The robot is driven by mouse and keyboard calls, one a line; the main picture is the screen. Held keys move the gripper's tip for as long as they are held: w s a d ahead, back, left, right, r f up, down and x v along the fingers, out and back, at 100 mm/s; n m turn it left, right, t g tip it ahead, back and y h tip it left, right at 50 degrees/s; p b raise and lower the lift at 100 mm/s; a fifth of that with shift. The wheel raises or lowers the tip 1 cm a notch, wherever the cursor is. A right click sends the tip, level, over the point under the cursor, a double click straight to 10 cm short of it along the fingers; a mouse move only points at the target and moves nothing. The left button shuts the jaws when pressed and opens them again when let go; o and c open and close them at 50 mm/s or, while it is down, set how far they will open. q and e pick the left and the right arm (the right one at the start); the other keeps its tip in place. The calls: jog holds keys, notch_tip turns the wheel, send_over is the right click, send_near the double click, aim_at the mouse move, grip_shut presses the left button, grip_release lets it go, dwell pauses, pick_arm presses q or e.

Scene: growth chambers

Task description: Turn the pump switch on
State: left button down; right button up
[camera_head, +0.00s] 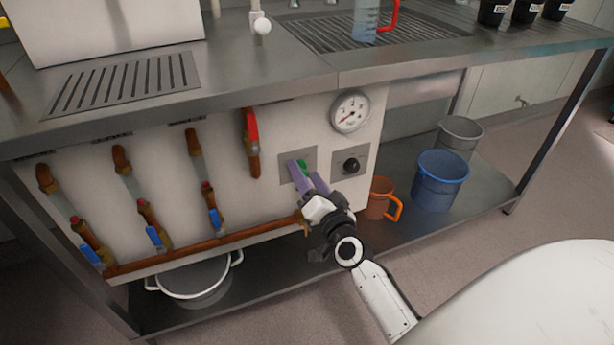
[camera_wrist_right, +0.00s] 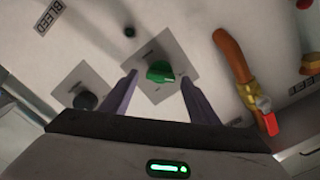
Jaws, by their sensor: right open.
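A green knob (camera_head: 303,164) sits on a square grey plate (camera_head: 285,166) on the white panel under the counter; I take it to be the pump switch. It also shows in the right wrist view (camera_wrist_right: 160,71), in the middle of its plate, whose marks are too small to read. My right gripper (camera_head: 308,178) is open in front of it, with purple fingers that partly hide it in the head view. In the wrist view the fingertips (camera_wrist_right: 159,84) stand on either side of the knob, apart from it and empty. My left gripper is not in view.
A black knob (camera_head: 351,165) on another plate is just right of the green one, under a round gauge (camera_head: 350,111). A red-handled valve (camera_head: 251,130) is to the left. Brown pipework (camera_head: 205,245) runs below. An orange jug (camera_head: 380,198) and blue bucket (camera_head: 440,183) stand on the lower shelf.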

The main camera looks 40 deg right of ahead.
jog(key=c, duration=1)
jog(key=shift+c, duration=0.2)
jog(key=shift+m, duration=1.2)
jog(key=m, duration=0.2)
jog(key=shift+f+m, duration=0.15)
jog(key=shift+m, duration=0.25)
jog(key=m, duration=0.8)
jog(key=m+b, duration=0.1)
jog(key=m, duration=0.3)
jog(key=shift+f+m, duration=0.3)
